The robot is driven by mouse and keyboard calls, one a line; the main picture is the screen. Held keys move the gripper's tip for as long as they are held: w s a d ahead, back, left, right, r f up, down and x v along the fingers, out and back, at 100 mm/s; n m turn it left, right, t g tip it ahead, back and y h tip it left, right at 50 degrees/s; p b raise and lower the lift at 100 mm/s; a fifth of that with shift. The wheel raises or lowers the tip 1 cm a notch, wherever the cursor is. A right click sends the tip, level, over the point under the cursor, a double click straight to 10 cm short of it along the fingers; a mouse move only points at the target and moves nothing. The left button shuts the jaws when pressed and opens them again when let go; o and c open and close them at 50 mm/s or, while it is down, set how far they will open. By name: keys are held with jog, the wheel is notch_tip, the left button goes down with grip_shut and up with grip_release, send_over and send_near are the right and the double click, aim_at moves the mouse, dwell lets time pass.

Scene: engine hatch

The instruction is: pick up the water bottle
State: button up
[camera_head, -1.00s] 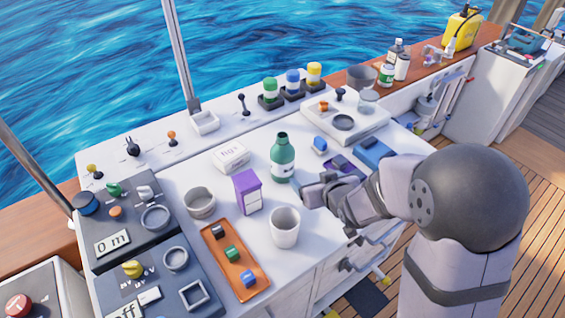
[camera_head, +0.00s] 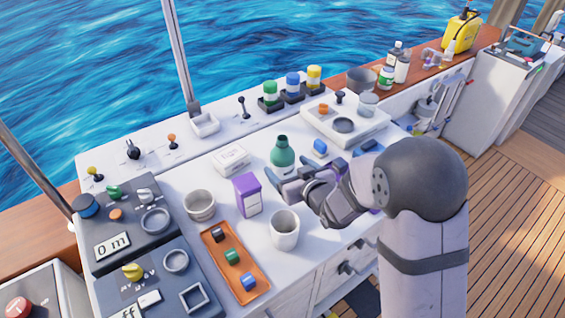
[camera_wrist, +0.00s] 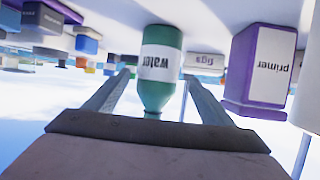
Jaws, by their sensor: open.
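The water bottle (camera_head: 283,152) is green with a dark neck and a white label, and stands upright on the white counter. My gripper (camera_head: 288,178) is open at its near side, its fingers hiding the bottle's lower part in the head view. The wrist view is upside down and shows the bottle (camera_wrist: 160,75) with its "water" label between the two spread fingers of my gripper (camera_wrist: 158,78). Gaps show on both sides, so the fingers are not closed on it. I cannot tell how deep it is between them.
A purple primer box (camera_head: 247,195) stands left of the gripper, also seen in the wrist view (camera_wrist: 262,65). A white cup (camera_head: 285,230) is in front. A white box (camera_head: 231,158) is behind left, a blue block (camera_head: 320,146) right, and an orange tray (camera_head: 235,262) front left.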

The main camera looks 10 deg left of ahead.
aim_at(287, 166)
jog(key=shift+w, duration=0.1)
jog(key=shift+p+x, duration=0.9)
jog(key=shift+x, duration=1.65)
jog(key=shift+d+f, duration=0.1)
jog(key=c, duration=1.4)
jog(key=shift+r, duration=0.2)
jog(key=shift+r+b, duration=0.6)
jog(key=shift+r, duration=4.2)
